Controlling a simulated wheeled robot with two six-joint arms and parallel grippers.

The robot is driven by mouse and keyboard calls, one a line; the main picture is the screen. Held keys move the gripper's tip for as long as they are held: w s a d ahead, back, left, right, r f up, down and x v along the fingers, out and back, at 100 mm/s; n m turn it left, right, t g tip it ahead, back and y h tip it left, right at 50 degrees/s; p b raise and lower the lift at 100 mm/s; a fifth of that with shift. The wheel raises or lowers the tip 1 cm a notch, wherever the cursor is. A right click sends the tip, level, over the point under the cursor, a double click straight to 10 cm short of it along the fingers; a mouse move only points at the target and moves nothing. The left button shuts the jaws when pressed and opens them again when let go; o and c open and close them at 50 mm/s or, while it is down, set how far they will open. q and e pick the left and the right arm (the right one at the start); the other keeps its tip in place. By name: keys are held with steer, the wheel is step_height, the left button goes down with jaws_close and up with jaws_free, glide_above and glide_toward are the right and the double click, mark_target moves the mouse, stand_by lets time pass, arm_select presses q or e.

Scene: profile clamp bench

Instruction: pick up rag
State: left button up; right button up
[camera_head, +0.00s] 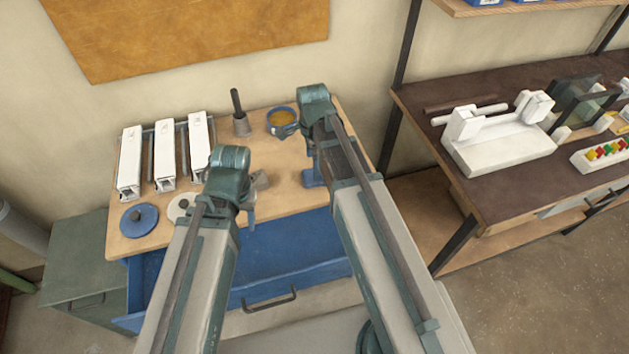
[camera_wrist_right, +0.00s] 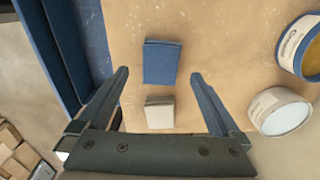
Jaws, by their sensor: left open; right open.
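A blue folded rag (camera_wrist_right: 162,62) lies flat on the wooden bench top in the right wrist view. In the head view a blue patch of it (camera_head: 312,177) shows just left of my right forearm. My right gripper (camera_wrist_right: 160,75) is open and empty, its fingers on either side of the rag in that picture; their height above it is hard to tell. In the head view the right jaws are mostly hidden by my arm. My left gripper (camera_head: 256,196) is open over the front of the bench, left of the rag.
A small beige folded piece (camera_wrist_right: 160,113) lies close to the rag. A yellow-filled tin (camera_head: 283,120) and a white-filled tin (camera_wrist_right: 283,111) stand behind. White clamps (camera_head: 165,155) and a blue disc (camera_head: 139,220) are at left. The blue drawer (camera_head: 290,250) is open in front.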

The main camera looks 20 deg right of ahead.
steer(key=f+b, duration=0.5)
steer(key=shift+d+f, duration=0.15)
steer(key=shift+d, duration=0.05)
steer(key=shift+c, duration=0.3)
steer(key=c, duration=1.3)
steer(key=shift+o, duration=0.2)
steer(key=shift+r, duration=0.2)
